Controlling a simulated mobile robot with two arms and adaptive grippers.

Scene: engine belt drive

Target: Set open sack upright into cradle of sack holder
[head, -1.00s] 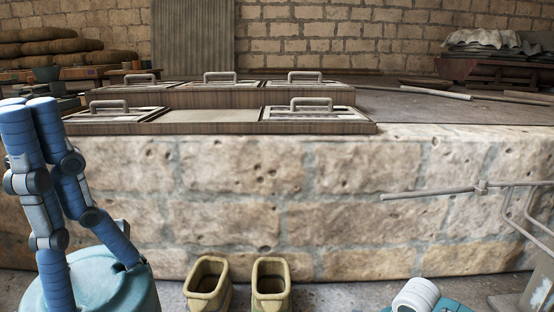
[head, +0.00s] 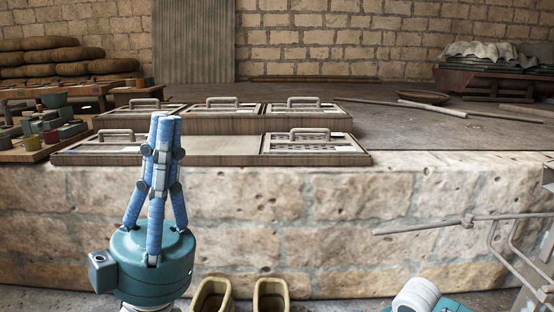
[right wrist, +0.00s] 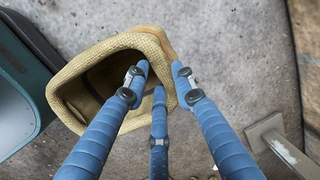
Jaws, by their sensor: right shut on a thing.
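The open sack (right wrist: 62,88), tan and woven with a thick rim, is in the right wrist view with its mouth facing the camera. My right gripper (right wrist: 158,80) is shut on its right-hand wall. One finger crosses the mouth and another is outside. The sack's lower part is hidden, and I cannot tell whether it touches the floor. A grey metal frame (head: 470,221), probably the sack holder, stands at the right in the head view, cut off by the edge. Its cradle is not clear. My left gripper (head: 166,118) points up with fingertips together, empty, before the stone wall.
Two khaki open-topped containers (head: 212,293) (head: 270,293) stand at the wall's foot. A stone ledge (head: 300,200) carries wooden trays with handles (head: 212,150). In the right wrist view a teal-edged panel (right wrist: 30,65) is beside the sack and a metal bar (right wrist: 288,148) lies lower right.

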